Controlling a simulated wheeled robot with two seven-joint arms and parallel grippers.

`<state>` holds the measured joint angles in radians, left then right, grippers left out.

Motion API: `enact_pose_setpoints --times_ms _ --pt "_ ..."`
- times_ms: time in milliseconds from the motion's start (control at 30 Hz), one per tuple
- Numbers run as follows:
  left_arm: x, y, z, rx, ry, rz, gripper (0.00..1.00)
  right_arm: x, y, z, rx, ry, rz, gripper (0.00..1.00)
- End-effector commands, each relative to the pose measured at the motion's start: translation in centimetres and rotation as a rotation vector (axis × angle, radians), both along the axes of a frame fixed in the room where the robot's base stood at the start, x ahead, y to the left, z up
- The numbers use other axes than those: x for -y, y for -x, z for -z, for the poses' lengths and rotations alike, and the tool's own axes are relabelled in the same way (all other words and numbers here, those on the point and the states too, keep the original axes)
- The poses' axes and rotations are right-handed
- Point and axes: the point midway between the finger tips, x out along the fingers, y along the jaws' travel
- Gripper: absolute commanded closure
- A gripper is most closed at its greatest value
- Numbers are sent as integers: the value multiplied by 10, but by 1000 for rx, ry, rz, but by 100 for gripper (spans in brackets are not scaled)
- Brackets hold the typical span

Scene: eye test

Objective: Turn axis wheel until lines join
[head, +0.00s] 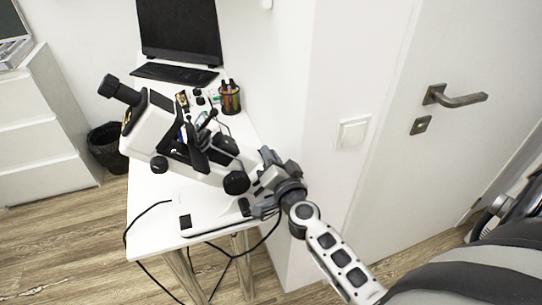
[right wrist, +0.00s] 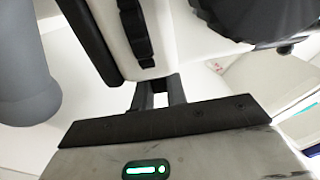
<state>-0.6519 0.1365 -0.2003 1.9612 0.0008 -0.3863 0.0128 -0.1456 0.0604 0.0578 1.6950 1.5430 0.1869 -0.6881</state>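A white optical instrument (head: 151,128) with black parts stands on the white table. Round black knobs show on it: one (head: 236,183) on the side toward my arm, one (head: 159,165) lower left. I cannot tell which one is the axis wheel, and no lines are visible. My right gripper (head: 258,188) is beside the near-side knob. In the right wrist view its two fingers (right wrist: 160,88) stand a little apart, with pale surface showing between them. A large dark ribbed knob (right wrist: 245,14) is above and right of the fingers there. My left gripper is not in view.
A dark monitor (head: 180,30) and keyboard (head: 174,73) are at the table's back. A pen holder (head: 230,98) stands near the right edge by the wall. A black bin (head: 106,148) and a loose cable (head: 126,238) are at the left. A door (head: 430,65) is at the right.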

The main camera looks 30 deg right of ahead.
Motion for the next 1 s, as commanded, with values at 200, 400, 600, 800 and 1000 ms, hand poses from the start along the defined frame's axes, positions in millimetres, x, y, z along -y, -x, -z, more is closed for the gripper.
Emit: enact_pose_setpoints --times_ms 200,400,600,800,1000 --pt "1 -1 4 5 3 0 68 -1 1 4 8 1 10 100" --pt "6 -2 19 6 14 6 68 -4 5 7 66 14 68 100" --pt "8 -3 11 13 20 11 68 -4 6 2 80 18 82 100" --pt "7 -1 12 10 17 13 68 -4 6 2 79 18 81 75" --pt "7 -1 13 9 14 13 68 -4 6 2 79 18 81 64"
